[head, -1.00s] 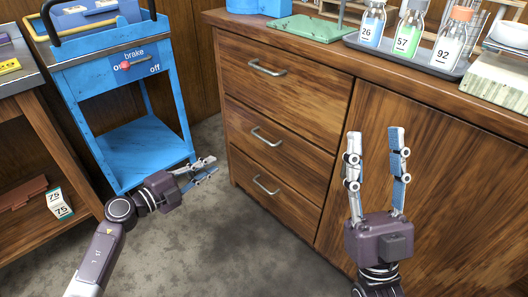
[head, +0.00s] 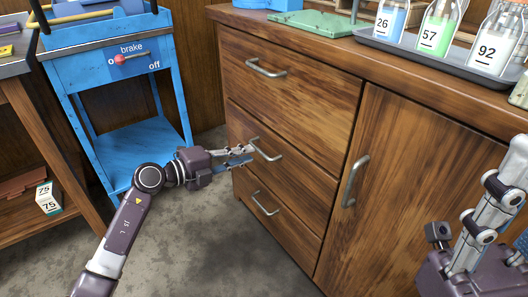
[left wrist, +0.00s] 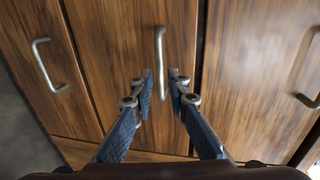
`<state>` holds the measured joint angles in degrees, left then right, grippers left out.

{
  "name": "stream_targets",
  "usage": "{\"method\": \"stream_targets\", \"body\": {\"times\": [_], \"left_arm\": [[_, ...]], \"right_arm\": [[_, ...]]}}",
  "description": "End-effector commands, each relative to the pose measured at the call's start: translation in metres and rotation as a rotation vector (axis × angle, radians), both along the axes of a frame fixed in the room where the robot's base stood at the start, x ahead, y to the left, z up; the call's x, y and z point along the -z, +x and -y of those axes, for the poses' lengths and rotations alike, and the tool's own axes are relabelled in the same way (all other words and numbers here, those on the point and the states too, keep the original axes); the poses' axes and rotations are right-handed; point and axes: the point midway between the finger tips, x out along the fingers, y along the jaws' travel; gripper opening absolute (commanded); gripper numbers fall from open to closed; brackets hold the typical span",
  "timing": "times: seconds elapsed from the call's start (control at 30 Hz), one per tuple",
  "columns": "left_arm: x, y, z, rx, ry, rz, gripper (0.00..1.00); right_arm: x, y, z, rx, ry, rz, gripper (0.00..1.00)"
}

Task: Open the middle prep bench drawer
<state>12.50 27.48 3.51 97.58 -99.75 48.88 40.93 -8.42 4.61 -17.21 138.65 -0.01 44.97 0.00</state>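The middle drawer (head: 240,128) of the wooden prep bench is closed, between the top and bottom drawers. Its grey bar handle (head: 265,150) also shows upright in the middle of the left wrist view (left wrist: 160,60). My left gripper (head: 250,155) is at this handle, its fingers open. In the left wrist view its fingertips (left wrist: 163,78) stand apart, one on each side of the handle, without a visible grip on it. My right gripper (head: 518,190) is at the right edge, partly cut off, its fingers apart and empty in front of the cupboard door.
The top drawer handle (head: 266,68) and bottom drawer handle (head: 264,204) are close by. The cupboard door handle (head: 355,181) is to the right. A blue cart (head: 75,80) stands left of the bench. A tray (head: 400,48) of bottles is on top. Floor before the bench is free.

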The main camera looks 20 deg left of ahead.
Motion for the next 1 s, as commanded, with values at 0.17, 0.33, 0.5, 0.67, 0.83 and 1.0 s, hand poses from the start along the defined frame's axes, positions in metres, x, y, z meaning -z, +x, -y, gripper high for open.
{"method": "stream_targets", "body": {"times": [0.17, 0.33, 0.5, 0.67, 0.83, 1.0], "left_arm": [[0.008, 0.023, 0.018, 0.002, -0.003, 0.003, 0.15], [0.011, 0.038, 0.030, 0.001, -0.002, 0.001, 0.15], [0.011, 0.043, 0.034, 0.001, -0.002, 0.000, 0.15], [0.011, 0.043, 0.034, 0.001, -0.001, -0.001, 0.15], [0.011, 0.043, 0.034, 0.001, -0.001, -0.001, 0.02], [0.011, 0.043, 0.034, 0.000, -0.001, -0.001, 0.00]], "right_arm": [[-0.002, -0.001, -0.001, 0.002, -0.003, 0.041, 0.40], [-0.008, -0.003, -0.002, 0.004, -0.006, 0.068, 0.40], [-0.011, -0.004, -0.003, 0.005, -0.008, 0.077, 0.40], [-0.011, -0.004, -0.003, 0.005, -0.008, 0.077, 0.40], [-0.011, -0.004, -0.003, 0.005, -0.008, 0.077, 0.40], [-0.011, -0.004, -0.003, 0.005, -0.007, 0.078, 0.40]]}}
